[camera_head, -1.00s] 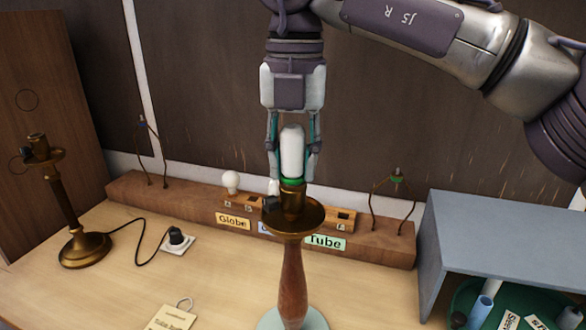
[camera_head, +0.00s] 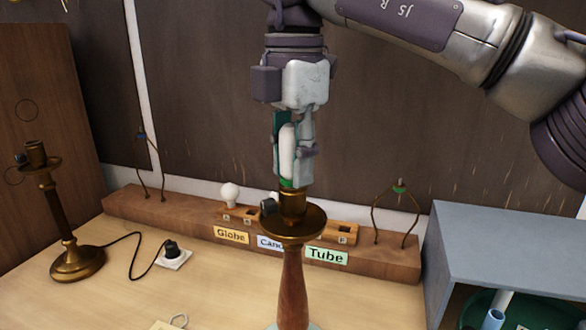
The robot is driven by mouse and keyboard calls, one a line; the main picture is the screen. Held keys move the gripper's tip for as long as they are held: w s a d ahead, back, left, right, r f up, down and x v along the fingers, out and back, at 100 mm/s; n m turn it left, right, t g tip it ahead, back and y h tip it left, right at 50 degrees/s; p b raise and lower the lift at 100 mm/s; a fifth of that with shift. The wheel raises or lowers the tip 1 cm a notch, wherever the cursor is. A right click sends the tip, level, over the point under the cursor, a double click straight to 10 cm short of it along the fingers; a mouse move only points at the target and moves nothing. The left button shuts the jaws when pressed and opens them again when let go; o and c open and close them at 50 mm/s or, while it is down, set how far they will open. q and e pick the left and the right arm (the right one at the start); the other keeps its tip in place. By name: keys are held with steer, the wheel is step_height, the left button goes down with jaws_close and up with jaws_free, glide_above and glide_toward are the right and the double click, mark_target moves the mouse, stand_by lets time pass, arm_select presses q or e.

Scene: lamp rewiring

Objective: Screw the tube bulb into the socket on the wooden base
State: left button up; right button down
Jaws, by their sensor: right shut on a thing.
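The white tube bulb (camera_head: 287,152) with a green band at its lower end stands upright on top of the brass socket (camera_head: 293,206). The socket sits on the lamp with the turned wooden stem (camera_head: 293,285), above a round brass dish. My right gripper (camera_head: 292,165) points down and is shut on the tube bulb. Its fingers cover part of the bulb. The bulb's lower end meets the socket's mouth, and I cannot tell how deep it sits. My left gripper is not in view.
A wooden rack (camera_head: 178,227) behind holds a globe bulb (camera_head: 229,193) above labels, one reading Tube (camera_head: 326,257). A brass lamp (camera_head: 65,225) stands left, its cord running to a plug (camera_head: 172,252). A grey box (camera_head: 495,245) stands right.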

steer(key=shift+f+m+b, duration=0.15)
steer(key=shift+m+b, duration=0.45)
steer(key=shift+m, duration=0.5)
steer(key=shift+m+b, duration=0.4)
steer(key=shift+m, duration=1.2)
steer(key=shift+m+b, duration=0.35)
steer(key=shift+m, duration=0.95)
steer(key=c, duration=0.7)
jaws_free()
